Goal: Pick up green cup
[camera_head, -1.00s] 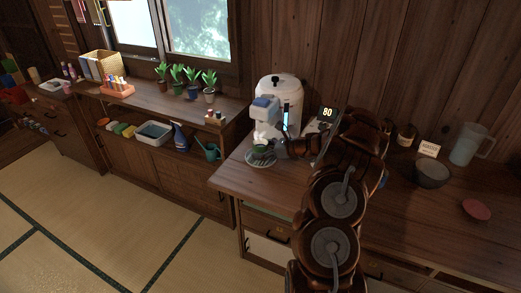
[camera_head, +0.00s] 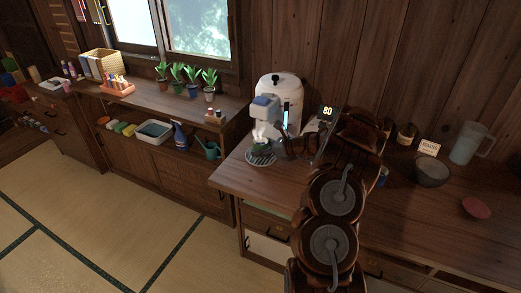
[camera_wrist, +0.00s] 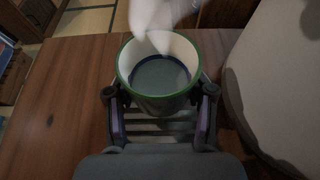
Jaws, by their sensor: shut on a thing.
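The green cup (camera_wrist: 155,104) shows in the wrist view with a green rim and a white inside, seen from above. Its lower inside looks grey-blue; I cannot tell whether that is liquid. My gripper (camera_wrist: 160,94) is shut on the cup, with one finger on each side. In the head view my gripper (camera_head: 290,147) is at the white dispensing machine (camera_head: 266,112), above the right side of its round drip tray (camera_head: 261,159). The cup is small and mostly hidden there. A white spout (camera_wrist: 158,22) hangs just beyond the cup's far rim in the wrist view.
A dark bowl (camera_head: 432,173), a pitcher (camera_head: 468,143) and a red dish (camera_head: 476,208) stand further right. The counter's front left (camera_head: 240,184) is clear.

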